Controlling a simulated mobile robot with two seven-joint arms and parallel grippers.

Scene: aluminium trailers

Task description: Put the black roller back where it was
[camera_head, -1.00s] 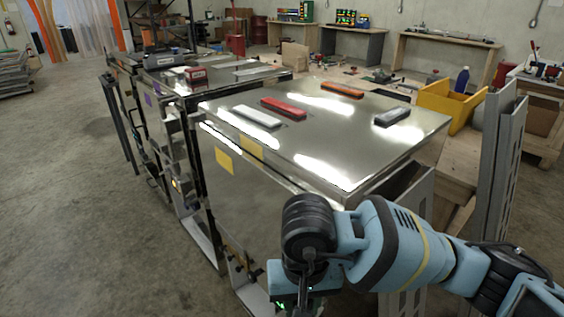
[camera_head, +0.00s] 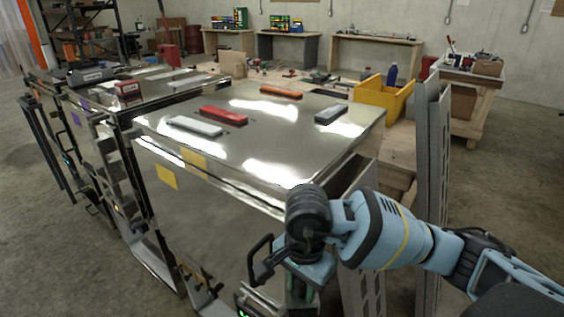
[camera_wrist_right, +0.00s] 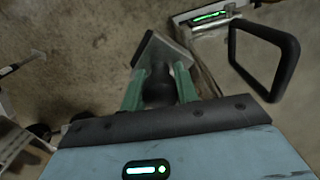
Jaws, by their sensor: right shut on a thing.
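My right gripper (camera_wrist_right: 158,88) shows in the right wrist view with its two green fingers shut on a dark rounded thing, which seems to be the black roller (camera_wrist_right: 158,90). A flat grey piece with a dark edge (camera_wrist_right: 160,52) lies just beyond the fingertips; I cannot tell if it touches the roller. In the head view, my right wrist is low beside the near corner of the aluminium trailer (camera_head: 165,230), with the fingers mostly hidden. The roller is not clear there. My left gripper is not in view.
A black loop handle (camera_head: 262,260) is close left of my right wrist and shows at right in the wrist view (camera_wrist_right: 290,50). White (camera_head: 195,126), red (camera_head: 223,115), orange (camera_head: 281,91) and grey (camera_head: 330,114) bars lie on the trailer top. A grey upright post (camera_head: 432,150) stands at right.

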